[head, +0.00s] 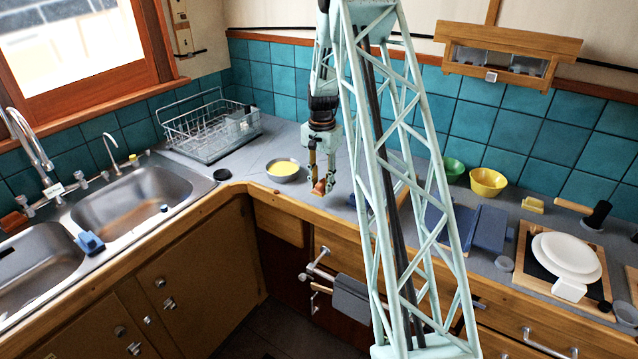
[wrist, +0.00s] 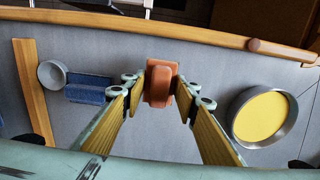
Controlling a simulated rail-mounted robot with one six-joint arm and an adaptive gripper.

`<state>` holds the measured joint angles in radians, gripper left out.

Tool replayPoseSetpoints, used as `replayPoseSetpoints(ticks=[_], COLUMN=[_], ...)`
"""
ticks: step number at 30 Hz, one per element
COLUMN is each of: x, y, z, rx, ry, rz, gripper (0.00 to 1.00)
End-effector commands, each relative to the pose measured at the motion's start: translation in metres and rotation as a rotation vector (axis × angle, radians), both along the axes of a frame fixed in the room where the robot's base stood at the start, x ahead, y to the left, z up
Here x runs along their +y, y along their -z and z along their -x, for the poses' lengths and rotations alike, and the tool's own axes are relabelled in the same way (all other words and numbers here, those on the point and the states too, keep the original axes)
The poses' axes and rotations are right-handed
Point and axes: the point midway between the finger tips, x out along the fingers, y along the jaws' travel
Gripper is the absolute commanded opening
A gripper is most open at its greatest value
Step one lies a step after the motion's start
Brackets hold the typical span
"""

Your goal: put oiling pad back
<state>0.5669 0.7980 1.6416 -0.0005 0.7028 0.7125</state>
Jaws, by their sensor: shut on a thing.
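A small orange-brown block (wrist: 160,84), which looks like the oiling pad, is between my fingertips in the wrist view; it also shows at the fingertips in the head view (head: 319,187). My gripper (head: 321,180) points down over the grey counter near its front edge, shut on this block; it also shows in the wrist view (wrist: 160,88). I cannot tell whether the block touches the counter. A metal bowl with yellow content (head: 283,171) stands just left of my gripper in the head view, and to the right in the wrist view (wrist: 262,117).
A wire dish rack (head: 207,133) stands at the back left, beside the double sink (head: 140,200). In the wrist view a blue block (wrist: 88,88), a small grey cup (wrist: 52,75) and a wooden strip (wrist: 35,92) lie left. Green (head: 452,170) and yellow (head: 487,182) bowls stand right.

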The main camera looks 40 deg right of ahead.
Motion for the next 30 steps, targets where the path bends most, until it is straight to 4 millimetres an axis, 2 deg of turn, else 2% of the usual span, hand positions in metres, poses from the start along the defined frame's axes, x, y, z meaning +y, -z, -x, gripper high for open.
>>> replayPoseSetpoints(ticks=[6, 12, 30], x=[-0.017, -0.028, -0.033], y=[0.003, 0.004, 0.006], z=[-0.027, -0.044, -0.052], rx=[-0.001, -0.001, 0.000], ry=[0.000, 0.000, 0.000], rz=[0.001, 0.001, 0.000], gripper=[0.05, 0.05, 0.05])
